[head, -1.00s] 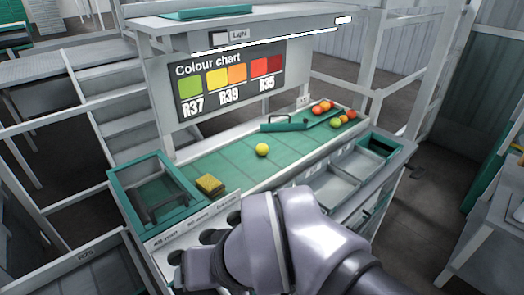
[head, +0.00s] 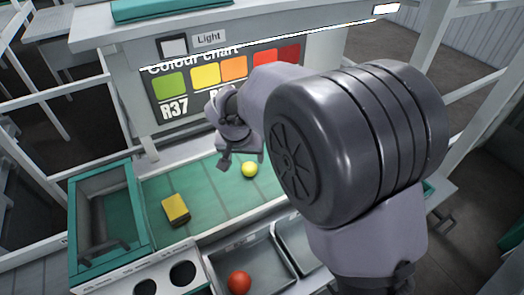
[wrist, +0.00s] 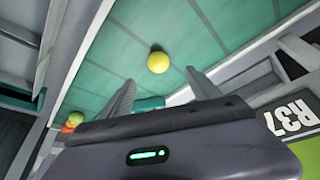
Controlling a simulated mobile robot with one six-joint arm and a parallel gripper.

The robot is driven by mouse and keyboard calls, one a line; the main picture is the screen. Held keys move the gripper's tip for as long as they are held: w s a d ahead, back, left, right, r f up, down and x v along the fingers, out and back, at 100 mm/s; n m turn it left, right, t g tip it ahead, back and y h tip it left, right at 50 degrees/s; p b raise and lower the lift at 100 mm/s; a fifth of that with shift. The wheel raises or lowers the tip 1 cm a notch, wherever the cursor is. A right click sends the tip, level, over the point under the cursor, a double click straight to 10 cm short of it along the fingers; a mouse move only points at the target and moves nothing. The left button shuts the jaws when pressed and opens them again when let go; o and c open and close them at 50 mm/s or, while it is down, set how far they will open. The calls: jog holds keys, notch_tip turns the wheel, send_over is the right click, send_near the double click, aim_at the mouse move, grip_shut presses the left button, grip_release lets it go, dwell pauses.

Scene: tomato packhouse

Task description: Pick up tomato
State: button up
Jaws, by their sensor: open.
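A yellow tomato (head: 250,170) lies on the green mat (head: 205,176) in the head view, right beside my gripper (head: 241,158) in the picture. In the wrist view the yellow tomato (wrist: 158,62) appears beyond the fingertips, between the lines of the two fingers. My gripper (wrist: 159,84) is open and empty, with a clear gap between it and the tomato in that view. A red tomato (head: 239,283) sits in a grey bin at the front.
A yellow sponge-like block (head: 175,209) lies on the mat to the left. A green-rimmed box (head: 137,212) stands at the left end. Grey bins (head: 262,284) line the front. The colour chart board (head: 158,112) rises behind the mat, under a lit overhead shelf (head: 270,57).

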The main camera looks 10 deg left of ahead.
aim_at(249, 167)
jog(key=b+x, duration=0.3)
jog(key=x, duration=0.8)
jog(key=shift+d+f, duration=0.15)
jog(key=shift+d, duration=0.05)
jog(key=shift+c, duration=0.5)
jog(key=c, duration=0.9)
